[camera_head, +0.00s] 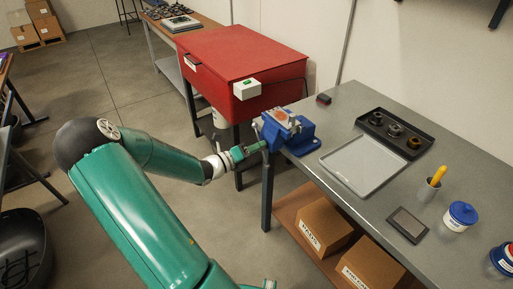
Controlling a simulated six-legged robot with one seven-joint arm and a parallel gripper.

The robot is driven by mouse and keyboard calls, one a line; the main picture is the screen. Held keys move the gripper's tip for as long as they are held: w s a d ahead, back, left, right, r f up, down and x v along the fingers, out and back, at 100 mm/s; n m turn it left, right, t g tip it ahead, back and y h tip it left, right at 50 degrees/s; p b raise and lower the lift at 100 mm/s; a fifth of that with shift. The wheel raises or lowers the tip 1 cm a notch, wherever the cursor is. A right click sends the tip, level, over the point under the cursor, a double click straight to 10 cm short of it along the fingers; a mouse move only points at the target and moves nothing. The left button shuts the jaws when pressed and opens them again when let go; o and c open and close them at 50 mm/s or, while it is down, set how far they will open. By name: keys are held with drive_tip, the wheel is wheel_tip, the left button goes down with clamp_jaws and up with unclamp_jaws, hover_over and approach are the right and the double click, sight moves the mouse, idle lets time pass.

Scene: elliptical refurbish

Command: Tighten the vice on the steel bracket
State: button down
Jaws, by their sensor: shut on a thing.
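A blue vice (302,143) is mounted at the near left corner of the grey workbench. A small metallic and orange-brown piece (281,116) sits at the top of its jaws; it may be the steel bracket, but it is too small to tell how firmly it is held. My gripper (257,148) is at the vice's front left side, at the end of my green arm. It is shut on the vice handle (265,157), which is mostly hidden by the fingers.
Cardboard boxes (325,222) lie on the shelf below. A red cabinet (240,50) stands behind.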

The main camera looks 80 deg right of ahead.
drive_tip(key=shift+w+a+f, duration=0.1)
drive_tip(key=shift+w, duration=0.05)
drive_tip(key=c, duration=1.1)
unclamp_jaws()
drive_tip(key=shift+a, duration=0.1)
drive_tip(key=shift+c, duration=0.2)
drive_tip(key=v, duration=1.3)
drive_tip(key=shift+w+a, duration=0.2)
